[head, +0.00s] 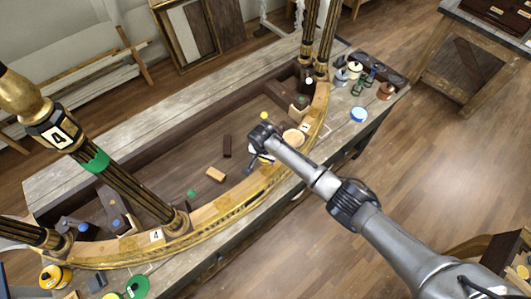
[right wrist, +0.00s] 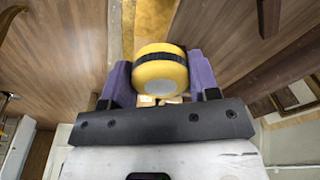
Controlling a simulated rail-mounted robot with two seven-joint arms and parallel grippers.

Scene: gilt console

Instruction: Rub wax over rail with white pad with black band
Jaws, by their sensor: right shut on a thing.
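The curved gilt rail (head: 232,197) runs along the front of the console frame, from lower left to upper right. My right gripper (head: 260,150) is over the inner side of the rail, near its middle. In the right wrist view its purple fingers (right wrist: 161,78) are shut on a round pad (right wrist: 160,68) with a black band. The pad's body looks yellow there, with a pale patch on its near face. In the head view the pad is mostly hidden by my gripper; contact with the rail cannot be told. No wax can be made out. My left gripper is not in view.
Gilt-and-black legs (head: 120,185) rise at both ends of the frame. A yellow pot (head: 55,277) and green tin (head: 137,287) stand at lower left. Small blocks (head: 215,175) lie inside the frame.

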